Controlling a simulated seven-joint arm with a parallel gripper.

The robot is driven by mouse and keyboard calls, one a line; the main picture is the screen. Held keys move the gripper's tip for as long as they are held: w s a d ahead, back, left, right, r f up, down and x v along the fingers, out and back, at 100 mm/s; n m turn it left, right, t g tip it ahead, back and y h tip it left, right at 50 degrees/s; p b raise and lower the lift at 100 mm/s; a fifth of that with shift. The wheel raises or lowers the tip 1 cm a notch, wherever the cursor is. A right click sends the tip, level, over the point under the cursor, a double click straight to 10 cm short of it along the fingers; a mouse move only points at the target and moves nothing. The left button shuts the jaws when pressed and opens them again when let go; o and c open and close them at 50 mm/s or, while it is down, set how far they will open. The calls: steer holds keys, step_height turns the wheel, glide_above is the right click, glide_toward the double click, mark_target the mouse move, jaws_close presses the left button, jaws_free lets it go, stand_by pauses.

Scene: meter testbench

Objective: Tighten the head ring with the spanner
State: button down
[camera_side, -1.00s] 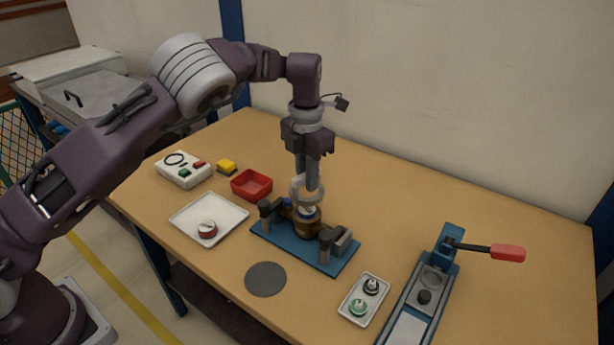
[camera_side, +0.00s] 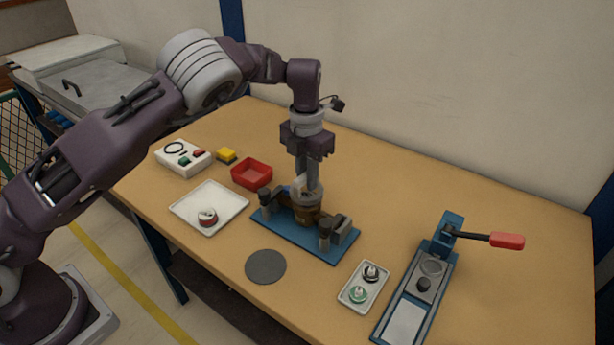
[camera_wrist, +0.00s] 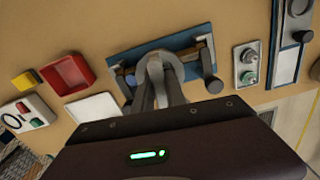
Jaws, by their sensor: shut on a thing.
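My gripper (camera_side: 309,180) points straight down over the blue test bench (camera_side: 289,231) and is shut on the pale grey spanner (camera_side: 298,187). The spanner's ring sits low at the top of the brown, brass-coloured meter body (camera_side: 306,215), which stands between the bench's clamps. In the wrist view the spanner (camera_wrist: 155,60) shows as a pale ring ahead of the gripper fingers (camera_wrist: 158,92). The head ring is hidden under the spanner and fingers. I cannot tell whether the spanner is fully seated on it.
A white tray (camera_side: 229,193) with a small round part (camera_side: 207,217) and a red bin (camera_side: 251,173) lie left. A dark round mat (camera_side: 265,266) lies in front. A small parts tray (camera_side: 355,297) and a red-handled lever press (camera_side: 445,245) stand right. The table behind is clear.

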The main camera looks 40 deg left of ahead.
steer(key=shift+f, duration=1.45)
stand_by(1.7)
step_height(320, 180, up, 5)
steer(key=shift+w+f, duration=0.1)
steer(key=shift+m, duration=0.9)
steer(key=shift+f, duration=2.5)
steer(key=shift+s+m, duration=0.2)
steer(key=shift+m, duration=0.7)
steer(key=shift+n, duration=0.8)
steer(key=shift+w+r, duration=0.15)
steer(key=shift+r, duration=0.2)
